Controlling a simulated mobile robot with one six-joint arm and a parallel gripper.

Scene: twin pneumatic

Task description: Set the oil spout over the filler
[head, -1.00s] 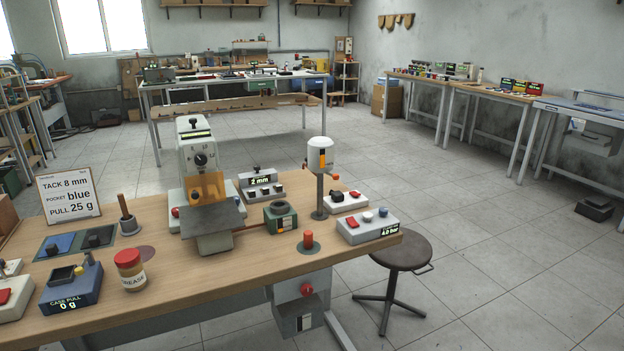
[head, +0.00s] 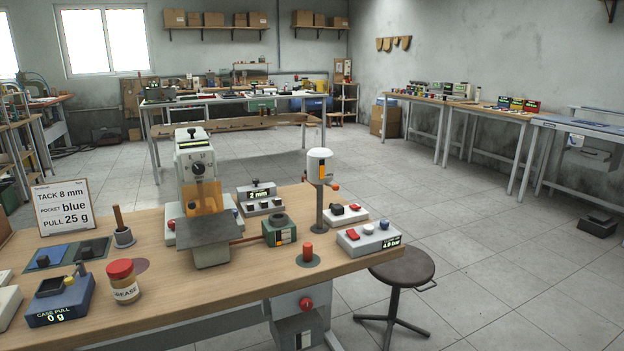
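A white reservoir (head: 320,166) with an orange window stands on a dark post at the right part of the wooden bench. A small orange tip (head: 335,187) sticks out at its right side, pointing away from the green block; this looks like the oil spout, but it is too small to be sure. The green block (head: 279,232) with a round dark collar on top stands to the left of the post and looks like the filler. No spout shows over it. My gripper is not in view.
A pale press (head: 195,165) with an orange guard stands left of the green block. A red-topped peg (head: 308,252), a grey switch box (head: 369,238) and a grease jar (head: 123,283) stand nearby. A stool (head: 403,266) is at the bench's right end.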

